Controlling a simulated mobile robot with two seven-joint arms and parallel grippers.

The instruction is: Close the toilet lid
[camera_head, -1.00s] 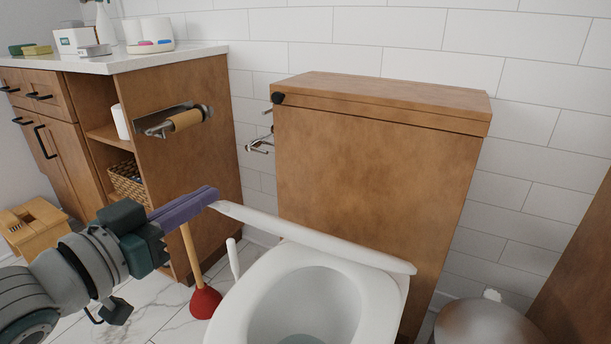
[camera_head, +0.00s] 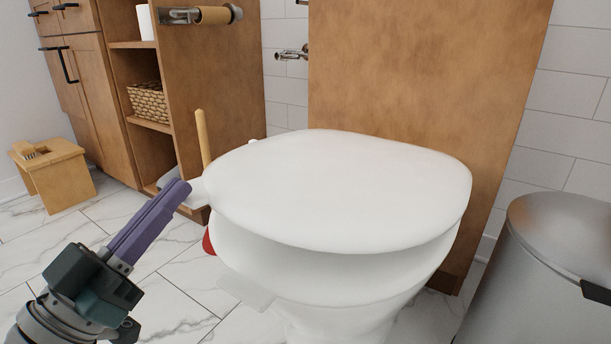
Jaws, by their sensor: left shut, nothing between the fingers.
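The white toilet (camera_head: 345,300) stands in front of a wooden cistern cabinet. My left gripper (camera_head: 182,192) has purple fingers, shut and empty. Its tips are at the left edge of the lid, by a small white tab; I cannot tell whether they touch. My right gripper is not in view.
A steel bin (camera_head: 550,265) stands close on the right. The wooden cistern cabinet (camera_head: 420,80) is behind the toilet. A plunger (camera_head: 203,140) stands at the left, partly hidden by the toilet. A wooden stool (camera_head: 55,178) is at far left. Marble floor is clear between stool and toilet.

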